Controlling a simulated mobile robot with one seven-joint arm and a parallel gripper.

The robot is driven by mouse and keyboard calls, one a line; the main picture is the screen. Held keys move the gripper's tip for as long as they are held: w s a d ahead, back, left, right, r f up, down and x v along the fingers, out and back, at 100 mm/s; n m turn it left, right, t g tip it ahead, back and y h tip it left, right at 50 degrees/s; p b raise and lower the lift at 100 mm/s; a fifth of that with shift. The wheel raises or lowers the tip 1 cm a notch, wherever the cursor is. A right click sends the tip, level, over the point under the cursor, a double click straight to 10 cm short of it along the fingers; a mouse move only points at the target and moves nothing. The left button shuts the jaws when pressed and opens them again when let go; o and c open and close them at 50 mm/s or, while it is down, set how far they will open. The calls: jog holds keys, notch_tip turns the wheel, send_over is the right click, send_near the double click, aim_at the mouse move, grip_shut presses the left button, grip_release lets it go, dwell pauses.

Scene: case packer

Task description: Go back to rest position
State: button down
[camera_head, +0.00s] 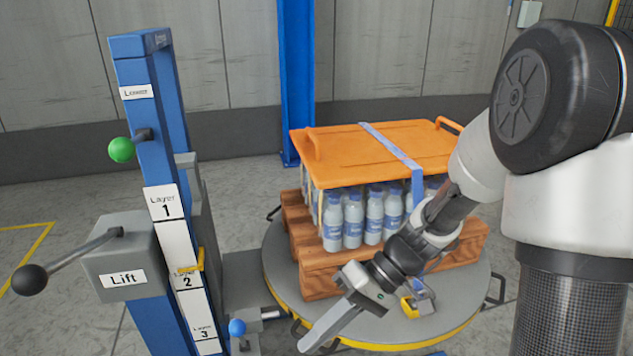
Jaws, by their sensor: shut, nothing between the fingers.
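My gripper (312,340) is shut and empty at the lower middle of the view. It points down and left, in front of the near edge of the round turntable (280,280). My arm comes in from the right and hides part of the load. On the turntable stands a wooden pallet (322,280) with several blue-labelled bottles (353,220). An orange cover (350,150) lies on top of them, and a blue strap (392,146) runs over it and down the near side.
A blue post (150,150) at left carries a green knob (121,150), a "Lift" box (122,278) with a black-knobbed lever, and layer labels. A blue knob (237,327) sits low beside it. A small yellow-and-grey item (420,301) is at the turntable's front, partly behind my arm.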

jog(key=s+d+r+m+t+h, duration=0.2)
jog(key=d+r+m+t+h, duration=0.1)
jog(key=d+r+t+h, duration=0.3)
jog(key=s+d+r+m+t+h, duration=0.2)
jog(key=s+d+r+t+h, duration=0.15)
jog(key=d+r, duration=0.5)
notch_tip(320, 180, up, 28)
jog(key=p, duration=2.7)
jog(key=shift+w+a, duration=0.2)
jog(key=shift+w, duration=0.1)
jog(key=shift+d+f+m, duration=0.1)
jog(key=shift+f+m, duration=0.05)
jog(key=shift+m, duration=0.15)
